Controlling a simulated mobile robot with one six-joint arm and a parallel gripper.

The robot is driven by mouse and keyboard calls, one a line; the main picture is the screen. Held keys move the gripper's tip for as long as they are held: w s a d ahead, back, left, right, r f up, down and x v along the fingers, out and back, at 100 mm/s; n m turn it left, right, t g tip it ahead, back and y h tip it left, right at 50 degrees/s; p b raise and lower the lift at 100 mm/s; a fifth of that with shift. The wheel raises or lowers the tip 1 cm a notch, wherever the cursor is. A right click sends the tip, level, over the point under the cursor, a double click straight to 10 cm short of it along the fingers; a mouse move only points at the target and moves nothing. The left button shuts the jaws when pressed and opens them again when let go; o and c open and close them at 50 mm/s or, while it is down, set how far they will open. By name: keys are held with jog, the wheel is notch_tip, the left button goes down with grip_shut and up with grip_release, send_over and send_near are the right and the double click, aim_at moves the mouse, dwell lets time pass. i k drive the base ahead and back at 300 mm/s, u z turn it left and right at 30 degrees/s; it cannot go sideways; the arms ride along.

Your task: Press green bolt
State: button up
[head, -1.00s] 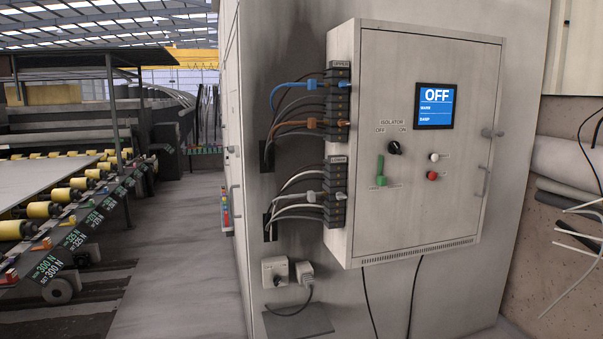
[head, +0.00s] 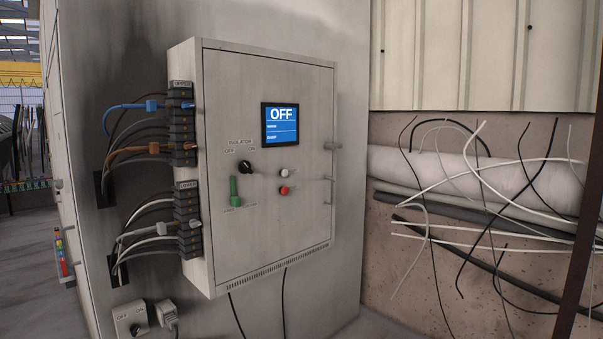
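The green bolt (head: 235,193) is on the front door of a grey control cabinet (head: 285,225), at the lower left of the door. It has an upright green bar with a wider green lower end, and small lettering beneath it. A black isolator knob (head: 246,167) marked OFF and ON sits just above and to its right. A blue screen (head: 280,124) on the door reads OFF. A white button (head: 282,172) and a red button (head: 284,190) are right of the bolt. My gripper is not in view.
Black terminal blocks (head: 187,215) with blue, orange, grey and white cables line the cabinet's left side. A switch box (head: 130,322) is low on the wall. Loose wires and a large pale pipe (head: 460,178) are at right. A dark post (head: 582,265) stands at the right edge.

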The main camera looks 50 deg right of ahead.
aim_at(235, 201)
jog(key=z, duration=4.55)
jog(key=i, duration=0.1)
jog(key=u, duration=3.1)
jog(key=k, duration=0.9)
jog(key=u, duration=0.15)
jog(key=i, duration=0.8)
jog(key=z, duration=0.05)
